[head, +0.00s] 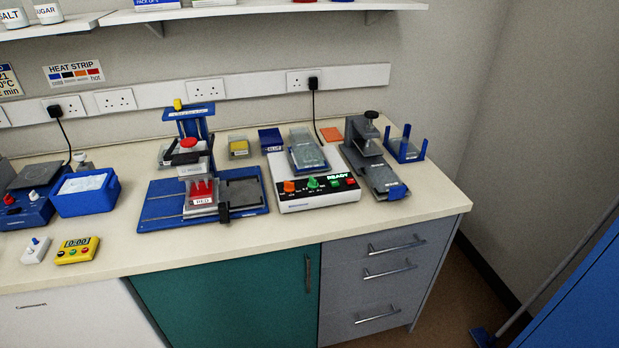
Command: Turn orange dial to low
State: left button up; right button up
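The orange dial (289,186) is on the sloped front panel of a white device (309,199) at the right part of the bench. It is the leftmost knob on that panel. A green dial (313,183) and a red control (350,181) sit to its right, under a display reading READY (338,176). The dial's pointer direction and scale marks are too small to read. Neither of my grippers shows in the head view.
A blue press-like stand (196,140) with a red tray stands left of the device. A grey clamp (372,155) stands close on its right. Bench top (300,228) in front of the device is clear. A shelf (200,14) overhangs the back.

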aim_at(289, 187)
jog(key=j+u, duration=0.2)
jog(key=u, duration=0.15)
jog(key=i+j+u, duration=0.15)
jog(key=u, duration=0.2)
jog(key=i+j+u, duration=0.15)
jog(key=u, duration=0.2)
